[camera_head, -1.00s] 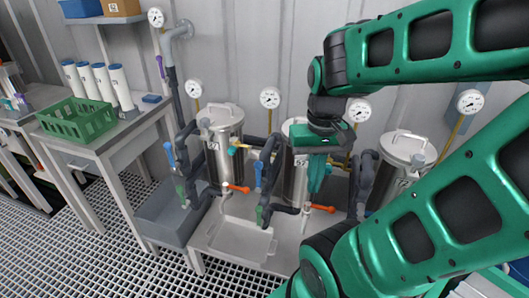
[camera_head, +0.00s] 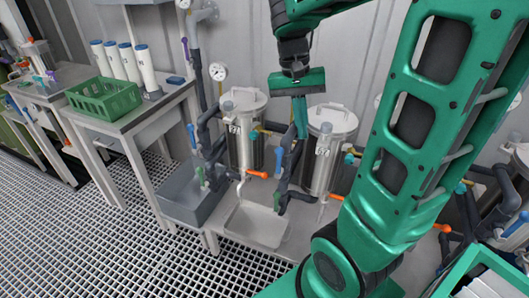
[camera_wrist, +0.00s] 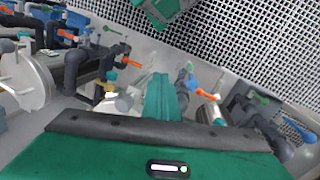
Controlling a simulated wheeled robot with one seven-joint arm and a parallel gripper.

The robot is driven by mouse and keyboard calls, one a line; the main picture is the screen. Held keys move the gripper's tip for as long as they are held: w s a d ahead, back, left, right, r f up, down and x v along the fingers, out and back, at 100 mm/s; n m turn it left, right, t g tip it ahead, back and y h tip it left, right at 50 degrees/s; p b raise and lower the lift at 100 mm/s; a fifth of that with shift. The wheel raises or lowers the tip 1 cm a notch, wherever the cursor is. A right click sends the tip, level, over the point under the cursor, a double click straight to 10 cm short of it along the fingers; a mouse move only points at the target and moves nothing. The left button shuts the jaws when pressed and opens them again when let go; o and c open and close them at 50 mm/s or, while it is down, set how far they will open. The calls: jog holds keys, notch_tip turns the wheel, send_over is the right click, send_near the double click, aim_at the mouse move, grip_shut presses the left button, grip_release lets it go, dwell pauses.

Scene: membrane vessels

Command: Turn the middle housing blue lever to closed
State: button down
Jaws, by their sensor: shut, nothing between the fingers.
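The middle housing (camera_head: 325,150) is a steel vessel with a lidded top, right of the left housing (camera_head: 243,135). Its blue lever (camera_head: 279,160) stands roughly upright on the dark pipework at its left. My gripper (camera_head: 301,132) points down, its green fingers together and empty, just right of and higher in the picture than that lever. I see no contact between them. In the wrist view the shut fingers (camera_wrist: 160,97) are in the centre; I cannot tell which blue part there is the middle lever.
Orange handles (camera_head: 257,174) stick out low by the housings. The left housing has its own blue lever (camera_head: 191,135). A pale tray (camera_head: 255,226) lies in front, with a grey bin (camera_head: 185,200) to its left. A green basket (camera_head: 104,99) sits on the side table.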

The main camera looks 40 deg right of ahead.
jog(key=m+g, duration=0.1)
send_over(279, 163)
jog(key=w, duration=0.2)
jog(key=w+a+f+m+h, duration=0.1)
jog(key=w+a+f, duration=0.2)
jog(key=w+a, duration=0.35)
jog(key=s+d+f, duration=0.4)
jog(key=s+f, duration=0.1)
jog(key=f, duration=0.4)
jog(key=shift+s+d+m+g, duration=0.25)
jog(key=shift+d+m+g, duration=0.05)
jog(key=shift+d, duration=0.1)
